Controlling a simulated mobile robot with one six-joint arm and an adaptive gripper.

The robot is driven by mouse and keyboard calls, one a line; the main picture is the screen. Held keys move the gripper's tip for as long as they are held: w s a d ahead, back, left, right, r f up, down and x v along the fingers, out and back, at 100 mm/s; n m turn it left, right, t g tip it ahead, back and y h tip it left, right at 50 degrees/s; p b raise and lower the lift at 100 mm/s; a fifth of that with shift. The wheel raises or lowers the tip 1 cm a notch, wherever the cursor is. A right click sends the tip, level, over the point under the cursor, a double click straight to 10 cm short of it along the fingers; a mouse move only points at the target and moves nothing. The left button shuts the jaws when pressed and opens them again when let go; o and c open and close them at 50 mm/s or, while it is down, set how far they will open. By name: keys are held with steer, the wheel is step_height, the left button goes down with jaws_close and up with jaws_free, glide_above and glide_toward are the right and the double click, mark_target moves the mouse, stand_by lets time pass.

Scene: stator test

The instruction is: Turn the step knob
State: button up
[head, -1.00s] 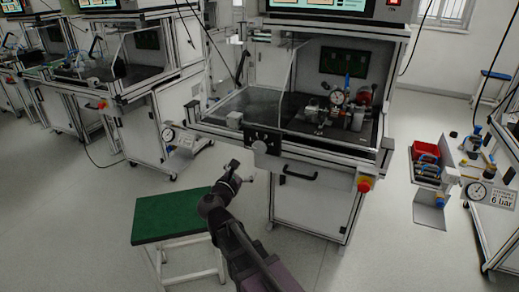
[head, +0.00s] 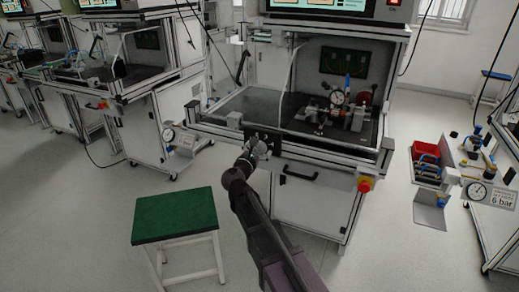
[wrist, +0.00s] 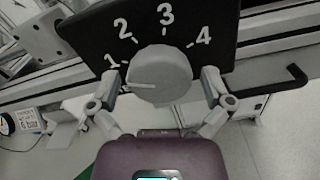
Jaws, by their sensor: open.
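The step knob (wrist: 158,76) is a round grey knob on a black panel (wrist: 95,32) marked 1, 2, 3 and 4. Its pale pointer line lies toward the left, near the 1. In the wrist view my gripper (wrist: 166,84) is open, with one finger on each side of the knob. The fingertips are close to its sides; I cannot tell whether they touch. In the head view my gripper (head: 256,150) is at the panel on the front of the test bench (head: 215,132), and it hides most of the knob.
A black handle (head: 300,176) is right of the panel, also at right in the wrist view (wrist: 275,90). A red and yellow emergency stop (head: 365,184) is further right. A green-topped stool (head: 175,213) stands at lower left. Floor between stool and bench is clear.

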steer(key=shift+w+d, duration=0.1)
steer(key=c, duration=1)
steer(key=shift+o, duration=0.2)
steer(key=shift+d, duration=0.15)
steer(key=shift+m, duration=1.3)
steer(key=m, duration=0.6)
